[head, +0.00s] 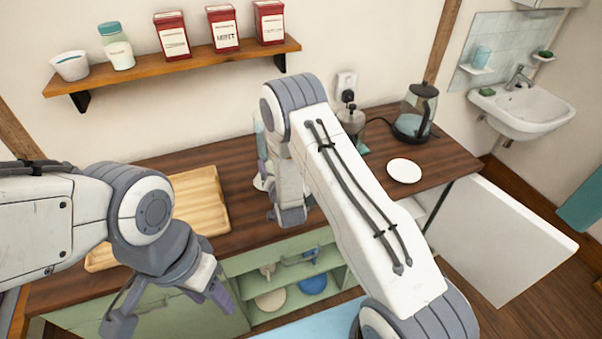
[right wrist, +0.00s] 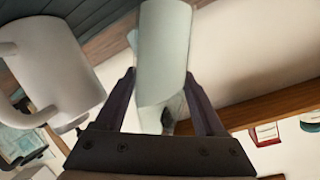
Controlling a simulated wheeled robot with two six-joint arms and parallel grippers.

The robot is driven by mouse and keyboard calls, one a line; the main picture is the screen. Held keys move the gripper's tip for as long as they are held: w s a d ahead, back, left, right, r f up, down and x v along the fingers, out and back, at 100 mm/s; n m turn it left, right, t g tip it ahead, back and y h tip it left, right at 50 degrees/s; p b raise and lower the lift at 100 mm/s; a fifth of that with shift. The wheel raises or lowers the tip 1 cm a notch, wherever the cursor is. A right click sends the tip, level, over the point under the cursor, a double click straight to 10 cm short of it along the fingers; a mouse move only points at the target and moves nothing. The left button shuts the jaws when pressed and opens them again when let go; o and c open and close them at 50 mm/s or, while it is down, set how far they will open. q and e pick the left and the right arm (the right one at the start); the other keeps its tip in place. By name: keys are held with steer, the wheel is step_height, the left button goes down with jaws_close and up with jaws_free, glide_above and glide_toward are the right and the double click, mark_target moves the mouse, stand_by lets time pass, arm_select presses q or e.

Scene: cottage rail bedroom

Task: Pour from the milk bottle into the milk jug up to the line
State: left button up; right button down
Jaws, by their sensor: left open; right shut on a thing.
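My right gripper (right wrist: 160,78) is shut on a pale, smooth cylinder, which I take to be the milk bottle (right wrist: 166,42). A white jug with a handle, likely the milk jug (right wrist: 52,60), is beside it at the left of the right wrist view, apart from it. In the head view my right arm hides most of both; only a pale bluish piece (head: 260,140) shows at the arm's left edge. The fill line and any milk level do not show. My left gripper (head: 168,308) is open and empty, in front of the counter's left part.
A wooden tray (head: 205,192) lies on the dark counter (head: 235,238). A kettle (head: 415,112) and a white plate (head: 404,171) are at the right. A wall shelf (head: 195,66) holds tins and jars. Below is an open green cabinet; a white door (head: 510,240) stands open.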

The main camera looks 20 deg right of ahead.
steer(key=r, duration=0.1)
steer(key=r+p, duration=0.1)
steer(key=r+m, duration=0.1)
steer(key=shift+s+d+t+y, duration=0.1)
steer(key=shift+d+t+y, duration=0.2)
steer(key=shift+f+b, duration=0.45)
steer(key=shift+a+f+m+t, duration=0.2)
steer(key=shift+m+t, duration=0.1)
steer(key=shift+m, duration=0.4)
step_height(320, 180, down, 2)
steer(key=m+b, duration=0.1)
steer(key=b, duration=0.1)
steer(key=shift+a+y+b, duration=0.15)
steer(key=shift+y+b, duration=0.2)
steer(key=shift+y, duration=0.05)
steer(key=shift+w+a+f+t, duration=0.1)
steer(key=shift+w+f+t, duration=0.1)
steer(key=shift+w+t, duration=0.1)
steer(key=shift+r+m, duration=0.4)
steer(key=shift+s+a, duration=0.1)
steer(key=shift+a+m+t, duration=0.1)
steer(key=shift+m+t, duration=0.3)
steer(key=shift+m, duration=0.1)
arm_select(q)
steer(key=shift+f, duration=0.85)
arm_select(e)
steer(key=shift+r+m, duration=0.3)
steer(key=shift+r, duration=0.05)
